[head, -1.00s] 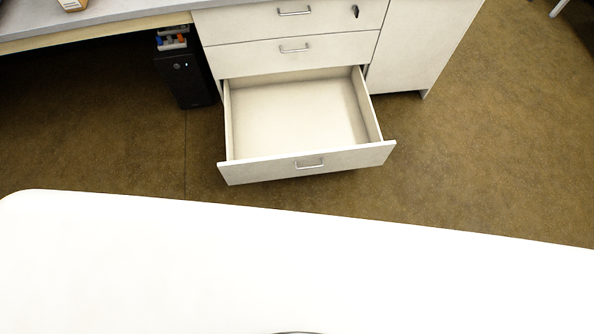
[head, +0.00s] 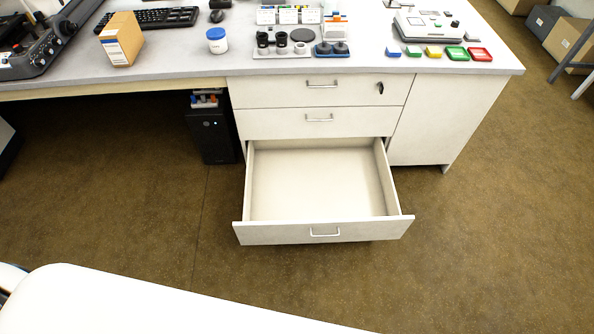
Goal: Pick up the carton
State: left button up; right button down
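A tan cardboard carton (head: 122,40) with a white and blue label stands upright on the grey desk (head: 185,63), near its front edge at the left. It is just in front of a black keyboard. Neither of my grippers shows in the head view. Larger cartons (head: 563,40) also stand on the floor at the far right.
The bottom drawer (head: 322,232) is pulled out and empty. A blue-lidded jar (head: 216,40) stands right of the carton. A black microscope part (head: 40,50) lies left of it. A black computer tower (head: 212,135) stands under the desk. Open floor lies in front.

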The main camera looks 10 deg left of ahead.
aim_at(121, 38)
jog(key=u, duration=1.4)
jog(key=i+z, duration=0.1)
jog(key=z, duration=0.25)
jog(key=j+z, duration=0.15)
jog(key=z, duration=0.2)
jog(key=i+j+z, duration=0.1)
jog(key=z, duration=0.25)
jog(key=i+j+z, duration=0.3)
jog(key=j, duration=0.45)
jog(key=j+z, duration=0.35)
jog(key=j, duration=0.35)
jog(key=j+z, duration=0.3)
jog(key=j, duration=0.5)
jog(key=i+j, duration=0.05)
